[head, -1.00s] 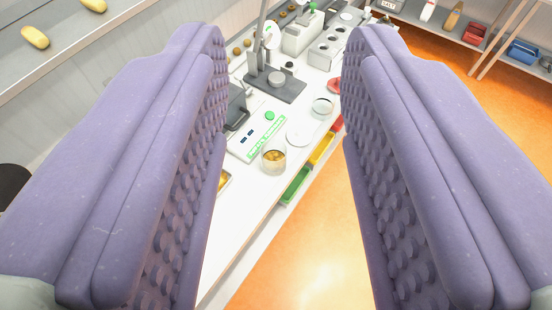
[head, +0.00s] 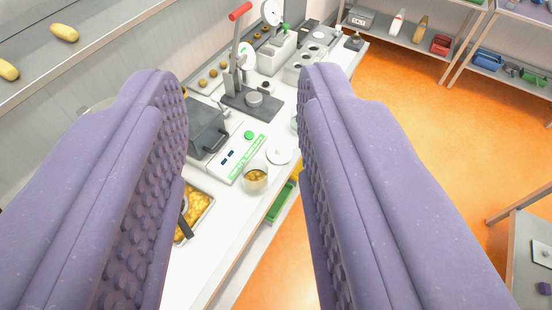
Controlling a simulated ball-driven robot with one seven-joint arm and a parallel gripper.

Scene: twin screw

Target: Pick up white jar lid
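The white jar lid (head: 279,155) lies flat on the white worktop, seen between my two fingers and left of the right finger. A clear glass jar (head: 256,178) with golden-brown contents stands just in front of it, to the lower left. My gripper (head: 243,82) is open, its two purple, studded fingers wide apart with nothing between them. It is in the foreground, well short of the lid. The right finger covers part of the worktop to the right of the lid.
A green-edged device (head: 243,157) is left of the lid. A press with a red handle (head: 252,98) stands behind. A tray of yellow pieces (head: 197,210) is at the lower left. A green bin (head: 279,203) hangs along the worktop's edge. Orange floor (head: 420,130) is open to the right.

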